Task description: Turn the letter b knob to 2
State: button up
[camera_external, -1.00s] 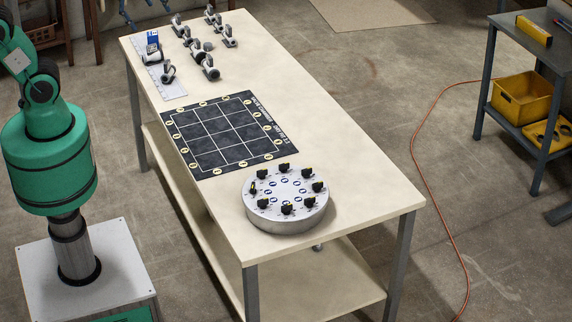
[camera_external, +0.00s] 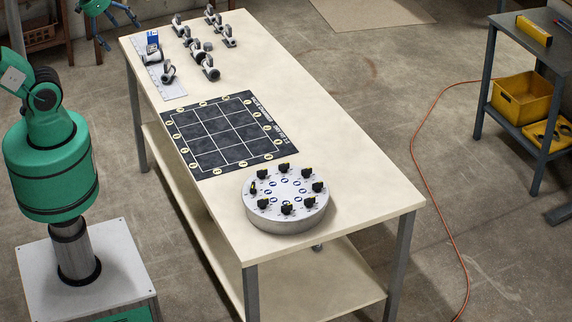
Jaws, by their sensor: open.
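A round grey knob station (camera_external: 286,222) sits on the near end of the workbench. Several black knobs with yellow marks (camera_external: 286,208) stand in a ring on its top, with small blue-and-white labels inside the ring. The letters and numbers are too small to read, so I cannot tell which knob is b or where it points. My gripper (camera_external: 118,32) shows at the top left edge, partly cut off by the frame. Its blue fingers are spread and empty. It is beyond the bench's far left corner, far from the knob station.
A black gridded mat (camera_external: 225,133) lies mid-bench, between the knob station and several grey pipe valves (camera_external: 192,38) at the far end. The workbench (camera_external: 350,170) is clear along its right side. A side table with a yellow bin (camera_external: 520,95) stands at right.

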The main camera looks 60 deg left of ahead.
jog(key=c, duration=1.3)
jog(key=shift+w+d+r, duration=0.15)
jog(key=shift+w+r, duration=0.2)
jog(key=shift+w, duration=0.1)
jog(key=shift+c, duration=0.3)
jog(key=w+d+r+p, duration=0.1)
jog(key=w+d+r, duration=0.15)
jog(key=w, duration=0.25)
jog(key=w+d+r+g+p, duration=0.1)
jog(key=w+d, duration=0.2)
jog(key=w, duration=0.3)
jog(key=w+d+r+p, duration=0.1)
jog(key=w+d+r, duration=0.15)
jog(key=w, duration=0.25)
jog(key=w+d+f+g+p, duration=0.15)
jog(key=w+d+f, duration=0.25)
jog(key=w+d, duration=0.65)
jog(key=w+d+f+g+p, duration=0.1)
jog(key=w+d+f+p, duration=0.15)
jog(key=w+d, duration=0.75)
jog(key=w+d+f+g+p, duration=0.1)
jog(key=d+f, duration=1.2)
jog(key=d, duration=0.1)
jog(key=w+d+f+g+p, duration=0.1)
jog(key=w+d+f+p, duration=0.1)
jog(key=d+f, duration=1.1)
jog(key=shift+w+d, duration=0.3)
jog(key=shift+d, duration=0.95)
